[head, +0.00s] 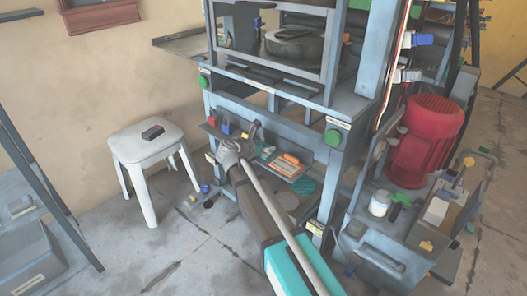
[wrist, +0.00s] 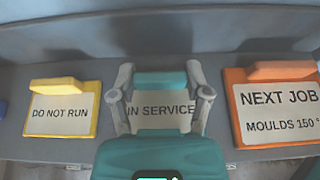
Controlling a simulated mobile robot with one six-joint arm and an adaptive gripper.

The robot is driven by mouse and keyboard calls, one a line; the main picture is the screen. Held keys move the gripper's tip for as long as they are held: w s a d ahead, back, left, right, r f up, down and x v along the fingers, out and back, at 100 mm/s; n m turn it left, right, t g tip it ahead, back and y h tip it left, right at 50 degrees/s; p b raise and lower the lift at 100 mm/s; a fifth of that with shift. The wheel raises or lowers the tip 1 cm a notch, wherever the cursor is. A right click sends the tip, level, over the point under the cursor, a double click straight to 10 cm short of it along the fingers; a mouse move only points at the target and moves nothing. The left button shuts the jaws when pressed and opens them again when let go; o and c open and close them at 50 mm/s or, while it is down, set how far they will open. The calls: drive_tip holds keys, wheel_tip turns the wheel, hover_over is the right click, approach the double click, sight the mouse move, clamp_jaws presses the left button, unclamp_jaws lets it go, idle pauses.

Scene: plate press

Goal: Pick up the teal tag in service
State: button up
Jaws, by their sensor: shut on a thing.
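The teal tag (wrist: 160,112) has a raised teal grip bar and a pale label reading "IN SERVICE". It is in the middle of the wrist view, between the yellow and orange tags. My gripper (wrist: 160,72) is shut on its grip bar, one grey finger at each end. The tag's near part is hidden behind a teal part in the foreground. I cannot tell whether it touches the shelf. In the head view my gripper (head: 233,150) is at the shelf of the press, and I cannot make out the tag there.
A yellow tag (wrist: 62,110) reading "DO NOT RUN" lies to the left, and an orange tag (wrist: 272,105) reading "NEXT JOB" to the right. A shelf wall rises behind. A white stool (head: 147,146) and a red motor (head: 425,140) flank the press frame (head: 345,110).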

drive_tip(key=shift+c, duration=0.3)
drive_tip(key=shift+r, duration=0.1)
wheel_tip(320, 180, up, 3)
drive_tip(key=p, duration=0.3)
drive_tip(key=shift+f, duration=0.2)
drive_tip(key=s+a+r+p, duration=0.1)
drive_tip(key=s+r+p, duration=0.4)
drive_tip(key=r+p, duration=0.1)
drive_tip(key=shift+r+p, duration=0.3)
drive_tip(key=shift+r, duration=0.1)
drive_tip(key=s+r+p, duration=0.1)
drive_tip(key=s, duration=0.1)
drive_tip(key=s+a+r+p, duration=0.1)
drive_tip(key=s, duration=0.1)
drive_tip(key=s+r+p, duration=0.1)
drive_tip(key=s, duration=0.2)
drive_tip(key=shift+a, duration=0.35)
drive_tip(key=shift+s+a+r, duration=0.1)
drive_tip(key=shift+s+a, duration=0.05)
drive_tip(key=shift+s, duration=0.25)
drive_tip(key=shift+s+a+r, duration=0.1)
drive_tip(key=shift+s, duration=0.3)
